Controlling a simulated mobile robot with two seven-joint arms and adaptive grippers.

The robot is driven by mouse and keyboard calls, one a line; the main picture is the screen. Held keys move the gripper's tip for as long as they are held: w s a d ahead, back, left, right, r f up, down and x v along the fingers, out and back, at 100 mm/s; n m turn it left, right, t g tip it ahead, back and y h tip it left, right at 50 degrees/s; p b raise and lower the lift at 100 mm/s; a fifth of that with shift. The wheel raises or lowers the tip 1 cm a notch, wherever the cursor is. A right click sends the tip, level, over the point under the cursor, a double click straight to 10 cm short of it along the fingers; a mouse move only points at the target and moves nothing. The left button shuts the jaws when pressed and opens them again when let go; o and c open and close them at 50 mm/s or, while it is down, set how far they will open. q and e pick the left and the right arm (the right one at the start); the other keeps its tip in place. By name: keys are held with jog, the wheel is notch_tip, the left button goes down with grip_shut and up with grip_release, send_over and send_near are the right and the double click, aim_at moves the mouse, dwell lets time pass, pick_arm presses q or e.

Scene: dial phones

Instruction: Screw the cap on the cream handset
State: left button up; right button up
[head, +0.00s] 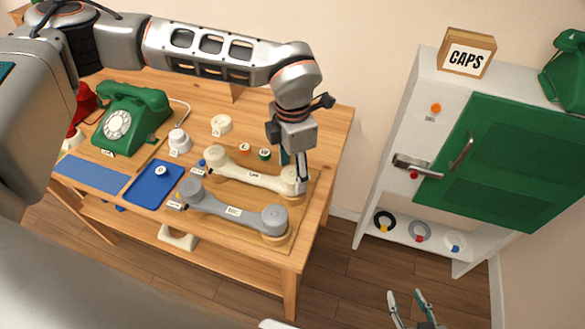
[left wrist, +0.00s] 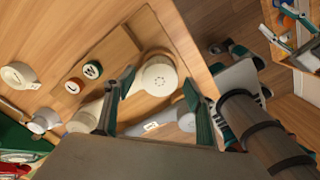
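The cream handset (head: 245,175) lies on a wooden board on the table, behind the grey handset (head: 235,210). Its right end carries a round, perforated cream cap, which shows in the left wrist view (left wrist: 159,77). My left gripper (head: 293,165) points down at this end. In the left wrist view its fingers (left wrist: 158,92) stand apart on either side of the cap, with narrow gaps showing. Whether the cap is fully seated cannot be told. My right gripper (head: 410,308) is open and empty, low in front of the cabinet.
Small orange and green discs (head: 264,153) lie behind the handset. A cream round part (head: 221,124), a blue tray (head: 155,185) and a green telephone (head: 130,118) are further left. A white cabinet (head: 375,208) with a green door (head: 510,160) stands right, across a floor gap.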

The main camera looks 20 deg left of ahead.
dwell(0.5)
pick_arm(q)
jog(key=shift+r+p, duration=0.8)
jog(key=shift+r, duration=0.55)
jog(key=shift+r+p, duration=1.1)
jog(key=shift+r, duration=1.1)
jog(key=shift+s, duration=0.1)
